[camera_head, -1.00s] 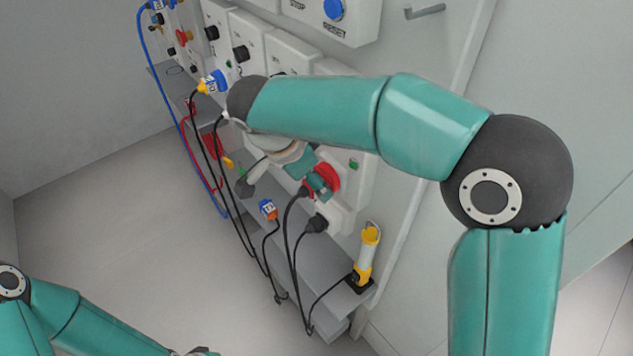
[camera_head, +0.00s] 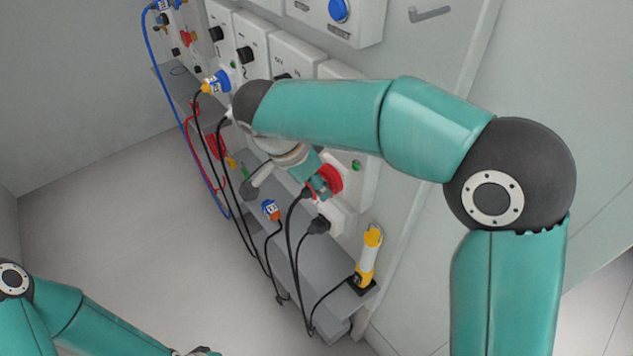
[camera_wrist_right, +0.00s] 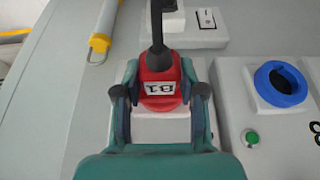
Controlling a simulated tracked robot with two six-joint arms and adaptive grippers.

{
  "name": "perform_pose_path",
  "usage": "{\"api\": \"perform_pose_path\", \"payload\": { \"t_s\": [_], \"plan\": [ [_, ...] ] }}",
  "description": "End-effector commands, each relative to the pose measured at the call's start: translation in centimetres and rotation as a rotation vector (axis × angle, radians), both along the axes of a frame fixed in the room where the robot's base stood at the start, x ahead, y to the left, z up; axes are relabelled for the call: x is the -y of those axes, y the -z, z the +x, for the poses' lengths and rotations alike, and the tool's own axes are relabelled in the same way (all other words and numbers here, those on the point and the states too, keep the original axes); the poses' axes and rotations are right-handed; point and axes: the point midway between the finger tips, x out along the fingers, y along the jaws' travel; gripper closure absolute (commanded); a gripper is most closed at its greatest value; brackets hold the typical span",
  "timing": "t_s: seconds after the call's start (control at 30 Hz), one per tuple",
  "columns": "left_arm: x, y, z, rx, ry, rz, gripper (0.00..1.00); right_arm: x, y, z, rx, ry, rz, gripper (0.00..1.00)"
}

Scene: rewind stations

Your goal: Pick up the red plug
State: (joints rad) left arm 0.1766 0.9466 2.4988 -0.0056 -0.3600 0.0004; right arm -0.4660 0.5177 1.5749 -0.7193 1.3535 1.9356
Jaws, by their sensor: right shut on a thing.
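Behind the plug is a white box; I cannot tell whether the plug sits in a socket. In the head view my right gripper (camera_head: 318,185) is at the wall units, with red (camera_head: 332,178) showing beside it, and my arm hides part of the area.
A blue round socket (camera_wrist_right: 280,83) and a green button (camera_wrist_right: 251,137) are right of the plug in the wrist view. A yellow-and-white handheld lamp (camera_head: 369,255) stands on the grey shelf (camera_head: 320,268). Open floor lies left.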

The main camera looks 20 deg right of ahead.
Motion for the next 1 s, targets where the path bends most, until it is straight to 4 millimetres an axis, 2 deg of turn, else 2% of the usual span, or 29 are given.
{"api": "perform_pose_path", "payload": {
  "t_s": [0.17,0.27,0.5,0.7,0.83,1.0],
  "plan": [
    [0.0,-1.1,0.0,0.0,0.0,0.0,0.6,-1.5,-1.9,-0.4,0.006,-0.004,0.004,1.0],
    [0.0,-1.7,0.0,0.0,0.0,0.0,0.6,-3.1,-2.9,-0.9,0.007,-0.006,0.002,1.0],
    [0.0,-4.0,0.0,0.0,0.0,0.0,0.6,-7.9,-5.7,-2.7,0.006,-0.005,0.001,1.0],
    [0.0,-5.6,0.0,0.0,0.0,0.0,0.6,-11.3,-7.4,-4.0,0.003,-0.003,0.0,1.0],
    [0.0,-6.2,0.0,0.0,0.0,0.0,0.6,-12.6,-8.0,-4.5,0.003,0.0,0.001,1.0],
    [0.0,-6.4,0.0,0.0,0.0,0.0,0.6,-13.1,-8.1,-4.7,0.002,0.001,0.001,1.0]
  ]
}}
